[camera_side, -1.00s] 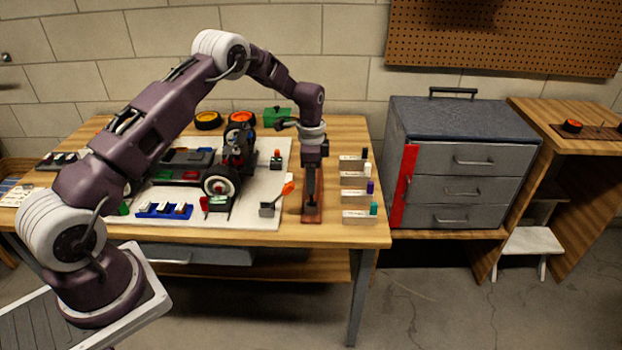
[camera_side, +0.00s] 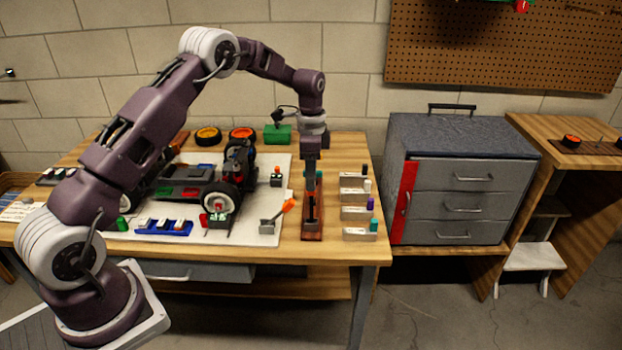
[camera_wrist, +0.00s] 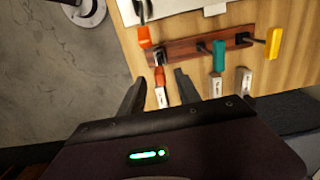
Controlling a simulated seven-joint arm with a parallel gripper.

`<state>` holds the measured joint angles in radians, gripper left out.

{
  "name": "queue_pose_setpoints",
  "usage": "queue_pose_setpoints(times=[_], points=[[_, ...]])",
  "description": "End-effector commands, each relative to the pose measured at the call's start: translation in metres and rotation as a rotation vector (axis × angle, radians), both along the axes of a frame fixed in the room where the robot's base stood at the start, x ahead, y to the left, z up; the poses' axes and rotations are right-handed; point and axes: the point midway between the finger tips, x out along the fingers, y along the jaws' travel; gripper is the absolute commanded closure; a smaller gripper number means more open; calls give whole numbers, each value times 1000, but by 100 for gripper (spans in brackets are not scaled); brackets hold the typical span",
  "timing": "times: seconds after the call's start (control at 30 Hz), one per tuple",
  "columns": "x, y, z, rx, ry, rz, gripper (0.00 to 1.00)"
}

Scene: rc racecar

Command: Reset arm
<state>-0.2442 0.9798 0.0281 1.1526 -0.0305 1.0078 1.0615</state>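My gripper (camera_side: 311,180) points down above a reddish-brown wooden rack (camera_side: 312,236) near the table's right end. In the wrist view my gripper (camera_wrist: 159,78) has its two dark fingers spread apart, with nothing held between them. The rack (camera_wrist: 182,50) shows there just beyond the fingertips. It bears an orange-handled tool (camera_wrist: 159,76), a teal-handled tool (camera_wrist: 218,55) and a yellow-handled tool (camera_wrist: 274,44). The orange handle appears in the gap between the fingers, but the fingers look clear of it. In the side view my gripper hides part of the rack.
A partly built racecar (camera_side: 185,185) stands on a white mat (camera_side: 245,228) left of the rack. Several small labelled holders (camera_side: 358,233) stand to the right. A green box (camera_side: 277,134) is at the back. A grey drawer cabinet (camera_side: 465,185) stands beyond the table.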

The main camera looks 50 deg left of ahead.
Motion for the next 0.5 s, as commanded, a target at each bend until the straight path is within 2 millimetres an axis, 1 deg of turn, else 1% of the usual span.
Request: queue_pose_setpoints(times=[0.13,0.17,0.2,0.27,0.3,0.37,0.4,0.47,0.5], points=[[0,-1,3,1,-4,3,60],[-1,-2,10,2,-9,10,60],[-4,-6,23,4,-21,25,60],[-13,-16,57,8,-51,68,60],[-24,-26,87,10,-80,109,60],[-51,-44,133,7,-126,184,60],[-72,-55,159,4,-157,234,60],[-107,-71,193,-8,-203,306,60],[-133,-81,212,-18,-234,355,60]])
